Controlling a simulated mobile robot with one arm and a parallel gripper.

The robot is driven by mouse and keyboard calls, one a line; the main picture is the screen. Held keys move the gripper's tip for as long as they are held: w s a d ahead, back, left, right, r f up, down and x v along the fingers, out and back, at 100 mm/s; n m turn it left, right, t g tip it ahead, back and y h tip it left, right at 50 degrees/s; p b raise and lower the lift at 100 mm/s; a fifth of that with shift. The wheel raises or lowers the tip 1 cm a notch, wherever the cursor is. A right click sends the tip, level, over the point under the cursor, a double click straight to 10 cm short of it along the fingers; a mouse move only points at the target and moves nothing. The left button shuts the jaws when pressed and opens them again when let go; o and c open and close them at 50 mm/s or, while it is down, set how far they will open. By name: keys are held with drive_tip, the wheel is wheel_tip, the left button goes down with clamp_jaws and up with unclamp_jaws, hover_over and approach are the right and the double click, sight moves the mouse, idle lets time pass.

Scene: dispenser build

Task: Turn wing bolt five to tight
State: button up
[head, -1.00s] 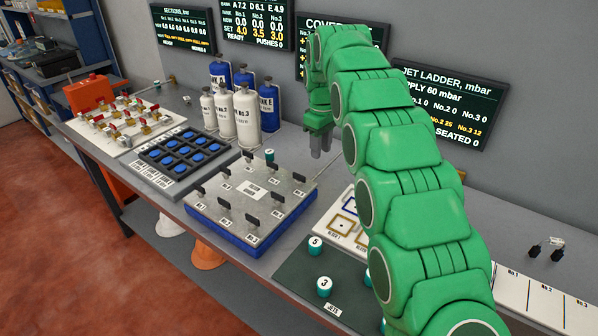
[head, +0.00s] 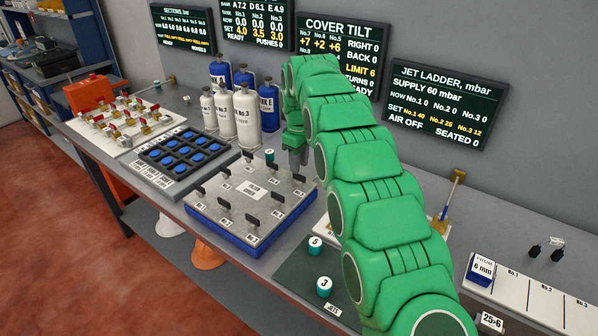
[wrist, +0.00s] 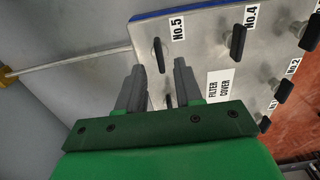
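The filter cover (head: 235,205) is a grey metal plate on a blue base, with several black wing bolts around its edge. In the wrist view, wing bolt five (wrist: 158,54) stands at a cover corner beside its No.5 label, just past my fingertips and roughly in line with the gap between them. My gripper (wrist: 160,66) is open and empty, its two fingers apart. In the head view my gripper (head: 298,166) hangs pointing down at the cover's far right side. Contact with a bolt cannot be made out. Another bolt (wrist: 168,101) is partly hidden between the fingers.
Wing bolt four (wrist: 238,42) stands along the same edge. The cover tilt screen (head: 342,52) reads +7, +2, +6 for No.7, No.6, No.5, limit 6. Gas bottles (head: 246,117) stand behind the cover. Numbered teal jets (head: 324,287) stand on a dark mat in front.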

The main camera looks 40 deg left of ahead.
sight(299, 180)
drive_tip(key=shift+f, duration=1.95)
clamp_jaws()
